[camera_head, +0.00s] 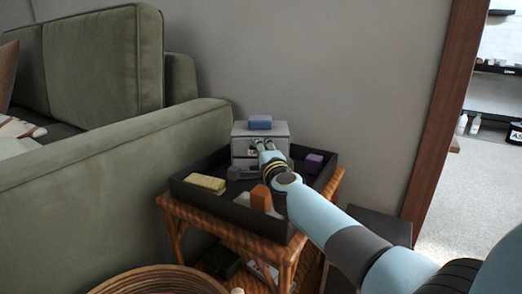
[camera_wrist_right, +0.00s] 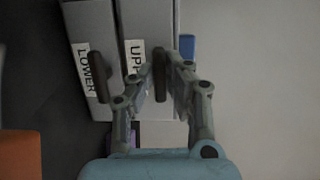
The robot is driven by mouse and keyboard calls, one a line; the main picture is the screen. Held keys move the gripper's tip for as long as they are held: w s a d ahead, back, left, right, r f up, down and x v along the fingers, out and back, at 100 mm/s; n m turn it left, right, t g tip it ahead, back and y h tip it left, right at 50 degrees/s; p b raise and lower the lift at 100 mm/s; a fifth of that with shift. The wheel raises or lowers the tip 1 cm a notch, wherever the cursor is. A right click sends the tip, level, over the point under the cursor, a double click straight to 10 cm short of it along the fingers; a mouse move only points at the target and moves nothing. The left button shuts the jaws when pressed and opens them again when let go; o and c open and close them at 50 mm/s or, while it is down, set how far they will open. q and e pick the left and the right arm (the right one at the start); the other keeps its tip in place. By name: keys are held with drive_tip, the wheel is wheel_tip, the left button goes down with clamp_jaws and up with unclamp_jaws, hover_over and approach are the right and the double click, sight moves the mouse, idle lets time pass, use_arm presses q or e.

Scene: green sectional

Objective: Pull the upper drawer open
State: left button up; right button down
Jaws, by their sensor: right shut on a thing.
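A small grey drawer unit (camera_head: 280,133) stands at the back of a black tray on a wicker side table. In the right wrist view its upper drawer (camera_wrist_right: 137,25) and lower drawer (camera_wrist_right: 88,30) show sideways with labels; the upper label is partly hidden. The lower drawer's dark handle (camera_wrist_right: 98,77) is free. My right gripper (camera_head: 262,145) reaches the unit's front and is shut on the dark upper handle (camera_wrist_right: 159,75), which lies between its fingertips. The upper drawer appears flush with the lower one. My left gripper is not in view.
A blue block (camera_head: 260,122) lies on the unit. A green sofa (camera_head: 120,170) stands left, a wall behind.

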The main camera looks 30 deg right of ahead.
drive_tip(key=shift+s+f, duration=0.1)
drive_tip(key=s+a, duration=0.1)
drive_tip(key=s, duration=0.1)
drive_tip(key=s+a+p, duration=0.1)
drive_tip(key=s, duration=0.1)
drive_tip(key=s+a+p, duration=0.1)
drive_tip(key=s+a, duration=0.1)
drive_tip(key=s, duration=0.1)
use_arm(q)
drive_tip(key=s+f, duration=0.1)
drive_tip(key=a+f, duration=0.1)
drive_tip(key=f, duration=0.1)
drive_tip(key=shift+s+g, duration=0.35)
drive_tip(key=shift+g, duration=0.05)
use_arm(e)
drive_tip(key=c, duration=1.3)
unclamp_jaws()
drive_tip(key=shift+c, duration=0.2)
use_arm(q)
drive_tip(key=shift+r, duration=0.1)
use_arm(e)
drive_tip(key=v, duration=1.2)
